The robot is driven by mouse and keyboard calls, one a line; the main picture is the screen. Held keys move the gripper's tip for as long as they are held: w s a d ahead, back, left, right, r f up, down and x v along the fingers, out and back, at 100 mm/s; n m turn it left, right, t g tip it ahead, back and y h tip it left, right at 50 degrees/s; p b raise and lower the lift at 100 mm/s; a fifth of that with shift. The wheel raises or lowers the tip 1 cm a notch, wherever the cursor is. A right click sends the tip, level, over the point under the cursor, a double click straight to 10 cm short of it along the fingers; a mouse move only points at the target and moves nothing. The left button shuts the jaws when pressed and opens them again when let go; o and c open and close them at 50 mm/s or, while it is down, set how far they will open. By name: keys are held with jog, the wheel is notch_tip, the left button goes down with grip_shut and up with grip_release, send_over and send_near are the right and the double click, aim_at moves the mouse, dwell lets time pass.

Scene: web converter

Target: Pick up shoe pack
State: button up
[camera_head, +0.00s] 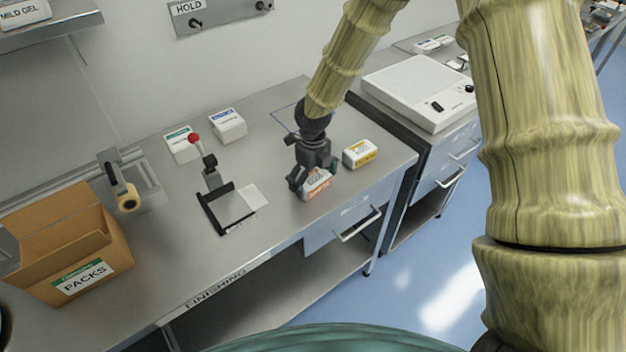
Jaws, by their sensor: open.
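A small white pack with an orange label (318,188) sits on the steel bench near its front edge. I cannot read its label, so I cannot tell for sure that it is the shoe pack. My gripper (315,178) is open and reaches down at this pack, with a finger at each side. The gripper hides the pack's back part. I cannot tell whether the fingers touch it. A white pack with a yellow label (360,153) lies just to the right. Two white packs with green (182,144) and blue-grey (228,125) labels stand farther back left.
A red-knobbed lever fixture (209,165) with a black frame stands left of my gripper. An open cardboard box marked PACKS (112,247) is at the far left, near a tape dispenser (125,190). A white device (418,92) stands on the right bench.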

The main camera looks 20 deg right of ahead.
jog(key=shift+f, duration=0.2)
jog(key=c, duration=0.9)
jog(key=shift+o, duration=0.2)
jog(key=shift+r, duration=0.1)
